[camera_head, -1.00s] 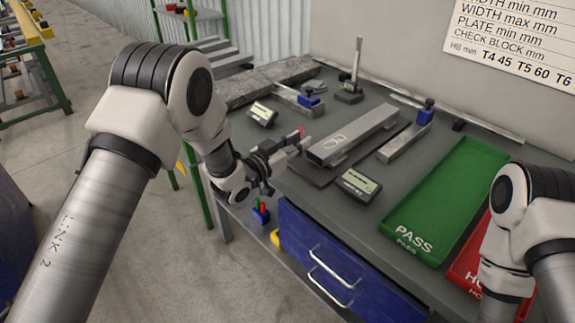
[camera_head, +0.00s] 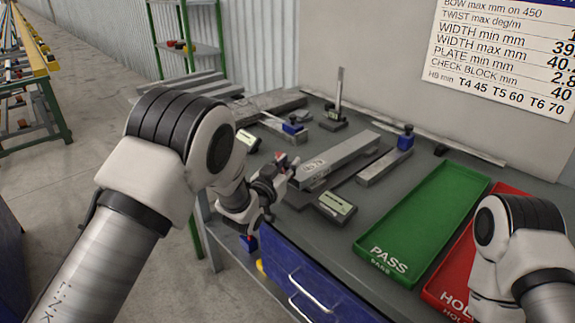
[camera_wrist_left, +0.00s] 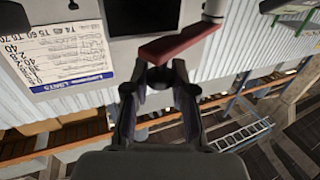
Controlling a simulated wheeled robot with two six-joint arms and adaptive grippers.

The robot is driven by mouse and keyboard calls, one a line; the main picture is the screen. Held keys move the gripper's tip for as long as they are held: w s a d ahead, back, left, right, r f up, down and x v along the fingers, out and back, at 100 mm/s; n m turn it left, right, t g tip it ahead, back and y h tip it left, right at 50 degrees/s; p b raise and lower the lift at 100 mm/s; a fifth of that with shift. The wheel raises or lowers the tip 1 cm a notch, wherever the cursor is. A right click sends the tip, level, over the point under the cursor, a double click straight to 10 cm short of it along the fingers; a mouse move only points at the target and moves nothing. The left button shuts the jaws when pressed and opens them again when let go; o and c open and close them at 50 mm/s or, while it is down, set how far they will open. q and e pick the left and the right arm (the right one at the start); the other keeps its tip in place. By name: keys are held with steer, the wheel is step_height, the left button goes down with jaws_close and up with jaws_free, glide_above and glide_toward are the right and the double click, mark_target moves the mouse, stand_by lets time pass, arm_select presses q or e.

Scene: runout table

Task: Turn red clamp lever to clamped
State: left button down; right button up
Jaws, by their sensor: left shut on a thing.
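The red clamp lever (camera_head: 282,160) shows as a small red piece at the left end of the grey steel bar fixture (camera_head: 335,161) on the runout table. In the left wrist view the red lever (camera_wrist_left: 182,43) is a flat arm slanting up to a pale metal post. My left gripper (camera_head: 285,172) is at this end of the fixture. In the left wrist view the left gripper (camera_wrist_left: 158,75) is shut on the near end of the lever, with a dark round part between its fingers. The exact contact is partly hidden. My right gripper is outside the frame.
A digital readout (camera_head: 335,207) sits close in front of the fixture, and another (camera_head: 247,141) behind the gripper. A green PASS tray (camera_head: 425,215) and a red HOLD tray (camera_head: 447,265) lie to the right. A height stand (camera_head: 335,115) is behind.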

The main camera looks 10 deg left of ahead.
arm_select(q)
steer(key=c, duration=0.9)
jaws_free()
steer(key=shift+c, duration=0.2)
steer(key=v, duration=1.2)
